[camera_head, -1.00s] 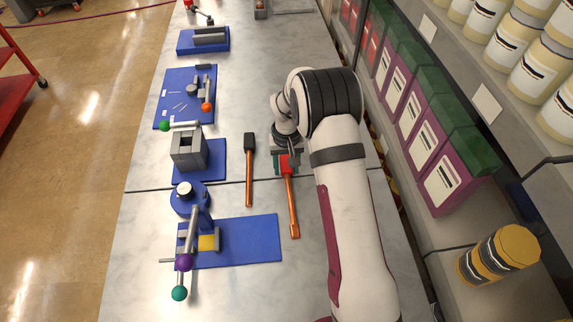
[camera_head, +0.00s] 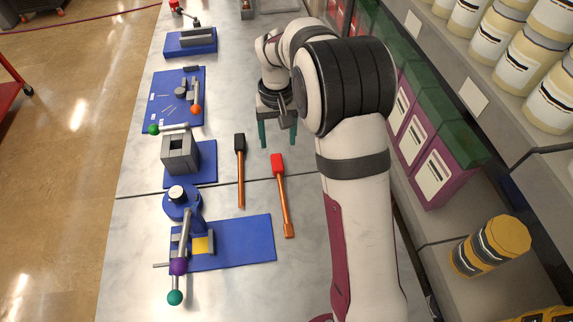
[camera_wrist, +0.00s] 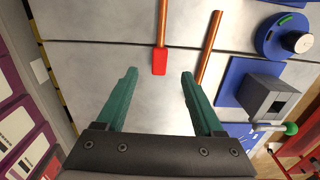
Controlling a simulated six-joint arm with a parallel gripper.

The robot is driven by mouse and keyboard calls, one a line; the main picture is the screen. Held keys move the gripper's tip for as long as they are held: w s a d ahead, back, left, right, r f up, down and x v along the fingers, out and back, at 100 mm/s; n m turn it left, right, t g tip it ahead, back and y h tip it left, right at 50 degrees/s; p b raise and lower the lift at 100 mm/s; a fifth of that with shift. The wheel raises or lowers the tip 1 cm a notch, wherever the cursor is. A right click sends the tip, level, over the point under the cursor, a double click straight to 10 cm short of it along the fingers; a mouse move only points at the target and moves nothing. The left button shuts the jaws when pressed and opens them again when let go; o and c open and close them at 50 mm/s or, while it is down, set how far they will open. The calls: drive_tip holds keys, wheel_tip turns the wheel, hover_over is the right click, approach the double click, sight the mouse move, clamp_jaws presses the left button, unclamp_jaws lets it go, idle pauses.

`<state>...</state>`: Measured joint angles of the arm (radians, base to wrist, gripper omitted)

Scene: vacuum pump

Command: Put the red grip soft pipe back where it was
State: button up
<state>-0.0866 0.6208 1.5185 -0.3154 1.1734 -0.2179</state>
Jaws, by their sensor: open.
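The red grip soft pipe (camera_head: 277,164) lies flat on the marble table, its red end away from me and its copper shaft toward me. In the wrist view its red grip (camera_wrist: 160,61) lies beyond the fingertips, apart from them. A similar pipe with a black grip (camera_head: 240,143) lies to its left, roughly parallel; its copper shaft (camera_wrist: 207,50) shows in the wrist view. My gripper (camera_head: 277,143) is open and empty, above the table just beyond the red grip. Its two green fingers (camera_wrist: 157,80) are spread wide in the wrist view.
Several blue-based fixtures line the left side of the table, including a grey block (camera_head: 180,152) and a lever device (camera_head: 183,201) on a blue plate (camera_head: 250,240). Shelves with boxes and jars (camera_head: 491,244) stand at the right. The table around the pipes is clear.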

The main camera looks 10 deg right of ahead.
drive_tip(key=s+d+r+m+y, duration=0.1)
drive_tip(key=s+r+m, duration=0.1)
drive_tip(key=s+r, duration=0.5)
drive_tip(key=s+r+m, duration=0.1)
drive_tip(key=s+r, duration=0.2)
drive_tip(key=s, duration=0.8)
drive_tip(key=s+f+m, duration=0.1)
drive_tip(key=s+m, duration=0.1)
drive_tip(key=s, duration=1.2)
drive_tip(key=shift+a+f+y, duration=0.25)
drive_tip(key=shift+f+y, duration=0.15)
drive_tip(key=shift+o, duration=0.5)
